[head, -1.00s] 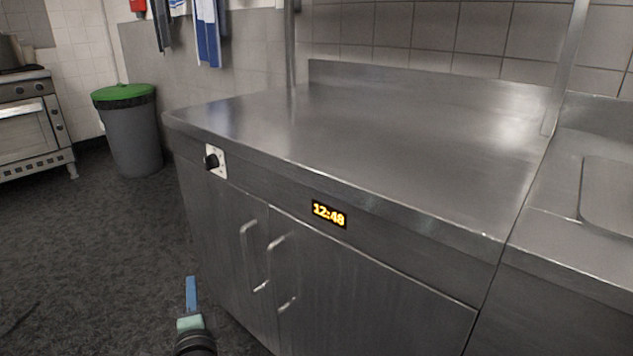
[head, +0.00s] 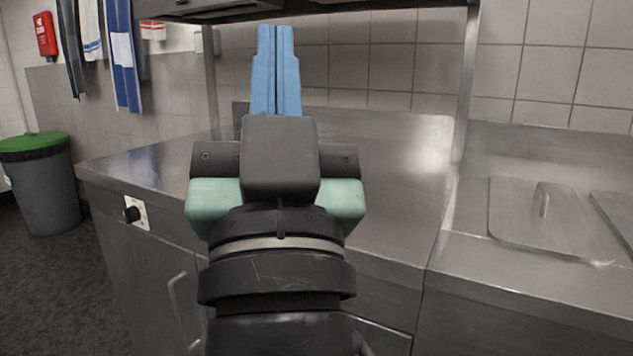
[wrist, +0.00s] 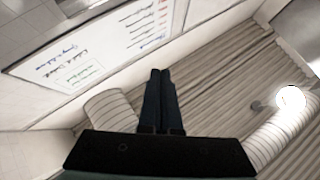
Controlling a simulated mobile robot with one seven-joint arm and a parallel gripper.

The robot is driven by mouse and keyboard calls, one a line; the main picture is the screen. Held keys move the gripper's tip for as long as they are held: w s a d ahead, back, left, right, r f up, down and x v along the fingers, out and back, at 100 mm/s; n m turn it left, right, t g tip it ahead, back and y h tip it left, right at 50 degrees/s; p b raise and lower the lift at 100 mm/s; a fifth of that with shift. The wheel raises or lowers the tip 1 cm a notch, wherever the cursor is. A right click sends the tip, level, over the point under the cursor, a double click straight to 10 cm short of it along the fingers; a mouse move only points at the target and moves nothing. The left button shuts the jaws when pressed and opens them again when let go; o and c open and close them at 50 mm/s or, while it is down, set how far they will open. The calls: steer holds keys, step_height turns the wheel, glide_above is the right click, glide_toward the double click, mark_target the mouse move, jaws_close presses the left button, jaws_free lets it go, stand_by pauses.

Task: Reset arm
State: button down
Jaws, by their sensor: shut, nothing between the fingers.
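My gripper (head: 276,36) is raised in the middle of the head view, in front of the steel counter, with its blue fingers pointing up. The two fingers lie side by side, shut, with nothing between them. In the wrist view the shut fingers (wrist: 160,85) show dark against a slatted ceiling. My arm and wrist hide the middle of the counter and most of its cabinet doors.
A steel counter (head: 385,180) with a bare top stands ahead, with a shelf (head: 400,5) above it. Steel lids (head: 550,215) lie at the right. A green-lidded bin (head: 42,190) stands at the left. The wrist view shows a whiteboard (wrist: 95,45) and a bright lamp (wrist: 290,98).

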steer(key=s+d+r+t+h, duration=0.1)
steer(key=s+d+r+h, duration=0.1)
steer(key=s+d+h, duration=0.15)
step_height(320, 180, up, 36)
steer(key=p, duration=3.6)
steer(key=shift+s+a+r+y, duration=0.15)
steer(key=shift+s+a+y, duration=0.2)
steer(key=shift+s+a, duration=0.1)
